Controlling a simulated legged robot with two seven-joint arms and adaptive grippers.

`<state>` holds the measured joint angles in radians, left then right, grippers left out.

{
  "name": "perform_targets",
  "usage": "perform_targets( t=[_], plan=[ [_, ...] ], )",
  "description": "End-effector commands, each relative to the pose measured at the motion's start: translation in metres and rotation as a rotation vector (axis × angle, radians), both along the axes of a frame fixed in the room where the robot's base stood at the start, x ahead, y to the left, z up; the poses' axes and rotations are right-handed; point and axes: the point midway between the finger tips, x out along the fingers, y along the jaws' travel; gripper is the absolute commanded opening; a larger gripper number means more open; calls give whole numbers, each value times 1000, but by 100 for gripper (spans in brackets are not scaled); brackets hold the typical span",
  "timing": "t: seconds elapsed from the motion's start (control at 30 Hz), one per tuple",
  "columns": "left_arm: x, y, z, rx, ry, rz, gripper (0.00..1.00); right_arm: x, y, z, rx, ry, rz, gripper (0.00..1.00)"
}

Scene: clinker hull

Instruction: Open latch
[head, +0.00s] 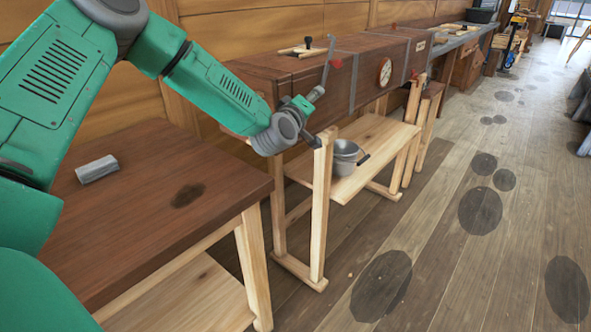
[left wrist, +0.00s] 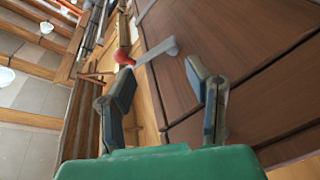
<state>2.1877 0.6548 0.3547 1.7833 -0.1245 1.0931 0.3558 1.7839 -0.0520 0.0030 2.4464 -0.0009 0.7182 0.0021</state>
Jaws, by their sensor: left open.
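In the left wrist view the grey lever (left wrist: 158,50) lies beyond and between my fingertips, with the red knob (left wrist: 122,57) by the left finger's tip. My left gripper (head: 318,115) is open and empty, in front of the box's near end and below the lever; it also shows in the left wrist view (left wrist: 160,75). I see no contact with the latch. My right gripper is out of view.
The box rests on wooden trestles (head: 319,205) with a shelf holding a grey pot (head: 345,157). A brown table (head: 150,215) with a grey cylinder (head: 97,168) stands at the left. A round dial (head: 385,71) is on the box's side. The floor at right is open.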

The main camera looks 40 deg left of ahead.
Motion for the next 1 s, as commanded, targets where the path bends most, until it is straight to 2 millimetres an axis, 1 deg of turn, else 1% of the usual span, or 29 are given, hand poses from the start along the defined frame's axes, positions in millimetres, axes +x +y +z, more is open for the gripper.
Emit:
perform_targets(
  t=[0.03,0.1,0.63,0.67,0.7,0.8,1.0],
  plan=[
    [-13,-1,1,-5,5,0,45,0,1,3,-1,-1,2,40],
    [-27,-4,3,-4,6,0,45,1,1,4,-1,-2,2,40],
    [-130,-31,4,0,8,-2,45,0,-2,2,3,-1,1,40],
    [-134,-32,1,3,13,-5,45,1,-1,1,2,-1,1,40],
    [-132,-35,-9,17,36,-18,45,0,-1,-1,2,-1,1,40],
    [-134,-42,-29,37,85,-43,45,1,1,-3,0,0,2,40],
    [-139,-55,-57,74,162,-87,45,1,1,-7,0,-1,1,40]
  ],
)
